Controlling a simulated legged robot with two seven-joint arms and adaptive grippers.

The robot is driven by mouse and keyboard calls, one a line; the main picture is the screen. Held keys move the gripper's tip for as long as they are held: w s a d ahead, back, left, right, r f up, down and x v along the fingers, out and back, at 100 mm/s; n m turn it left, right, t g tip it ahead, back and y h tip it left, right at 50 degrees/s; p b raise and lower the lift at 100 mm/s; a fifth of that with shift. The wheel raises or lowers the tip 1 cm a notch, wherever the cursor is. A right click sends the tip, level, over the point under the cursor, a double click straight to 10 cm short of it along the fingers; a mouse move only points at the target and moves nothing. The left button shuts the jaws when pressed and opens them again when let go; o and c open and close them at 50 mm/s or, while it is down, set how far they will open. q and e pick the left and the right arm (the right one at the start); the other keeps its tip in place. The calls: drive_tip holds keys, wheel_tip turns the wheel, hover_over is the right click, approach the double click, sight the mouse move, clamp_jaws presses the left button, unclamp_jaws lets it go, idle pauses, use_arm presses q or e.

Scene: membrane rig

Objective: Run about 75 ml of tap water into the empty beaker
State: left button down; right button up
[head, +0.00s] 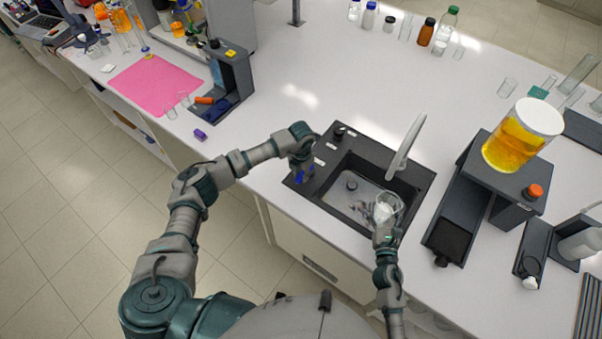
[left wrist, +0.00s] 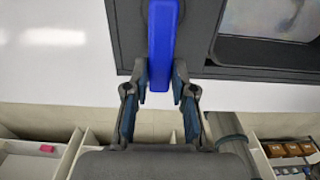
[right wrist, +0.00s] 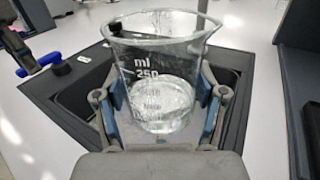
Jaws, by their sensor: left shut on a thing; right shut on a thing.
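My left gripper (head: 303,172) is shut on the blue lever (left wrist: 163,45) at the sink's left front corner. The lever sticks out past the dark rim toward me. My right gripper (head: 386,234) is shut around the clear glass beaker (head: 389,207) and holds it over the right front part of the sink, near the tap spout (head: 405,150). In the right wrist view the beaker (right wrist: 150,50) looks about upright, with "ml 250" printed on it. Clear water (right wrist: 160,105) shows in its lower part. I cannot make out a running stream.
The black sink (head: 335,195) is set in the white bench. Right of it stands a dark stand (head: 490,185) bearing a jar of yellow liquid (head: 522,135). Bottles and glassware line the back. The bench left of the sink is mostly clear, with a purple block (head: 200,134).

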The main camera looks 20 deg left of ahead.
sight(301, 175)
use_arm(q)
drive_tip(key=shift+w+r, duration=0.1)
drive_tip(key=shift+w, duration=0.05)
drive_tip(key=c, duration=1.2)
unclamp_jaws()
drive_tip(key=shift+o, duration=1.2)
wheel_tip(301, 175, up, 12)
drive_tip(key=shift+f, duration=0.2)
